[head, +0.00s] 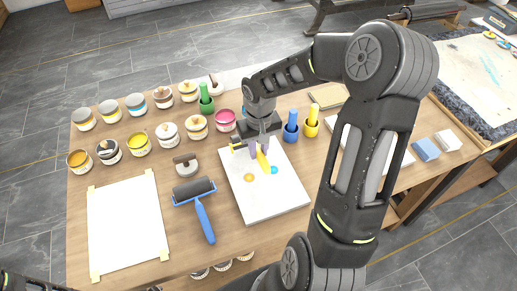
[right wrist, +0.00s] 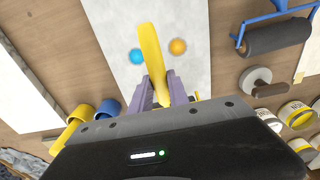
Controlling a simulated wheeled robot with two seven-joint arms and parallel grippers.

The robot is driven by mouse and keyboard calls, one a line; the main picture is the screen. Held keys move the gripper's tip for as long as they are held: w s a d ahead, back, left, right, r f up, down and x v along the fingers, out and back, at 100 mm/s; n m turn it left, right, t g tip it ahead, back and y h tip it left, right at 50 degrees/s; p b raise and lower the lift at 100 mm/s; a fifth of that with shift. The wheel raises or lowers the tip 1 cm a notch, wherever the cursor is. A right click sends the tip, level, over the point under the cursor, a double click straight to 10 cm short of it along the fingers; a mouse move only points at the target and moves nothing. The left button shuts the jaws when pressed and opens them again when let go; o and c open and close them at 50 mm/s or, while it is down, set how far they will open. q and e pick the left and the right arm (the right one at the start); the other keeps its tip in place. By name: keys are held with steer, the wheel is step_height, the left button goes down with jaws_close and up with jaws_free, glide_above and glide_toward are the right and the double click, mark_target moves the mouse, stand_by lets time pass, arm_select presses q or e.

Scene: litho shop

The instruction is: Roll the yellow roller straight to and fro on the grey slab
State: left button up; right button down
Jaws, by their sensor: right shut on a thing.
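The yellow roller (head: 263,163) is in my right gripper (head: 260,146), which is shut on its handle above the pale slab (head: 283,198). In the right wrist view the yellow handle (right wrist: 152,52) stands out between the purple fingers (right wrist: 158,92). The roller's drum is hidden behind the gripper, so I cannot tell whether it touches the slab. The slab, also in the right wrist view (right wrist: 185,25), carries an orange and a blue ink spot. My left gripper is not in view.
A blue roller (head: 205,212) lies left of the slab, beside a white sheet (head: 125,225) taped down. Several ink tins (head: 140,143) stand at the back left. Blocks (head: 426,149) lie far right.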

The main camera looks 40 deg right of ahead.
mark_target(264, 161)
steer(key=shift+f+b, duration=0.6)
steer(key=shift+f, duration=0.05)
steer(key=shift+r, duration=0.1)
steer(key=shift+s+a, duration=0.3)
steer(key=shift+s, duration=0.65)
steer(key=shift+s+a, duration=0.25)
steer(key=shift+s, duration=0.75)
steer(key=shift+s+a, duration=0.35)
steer(key=shift+s, duration=0.55)
steer(key=shift+s+a, duration=0.3)
steer(key=shift+s, duration=0.6)
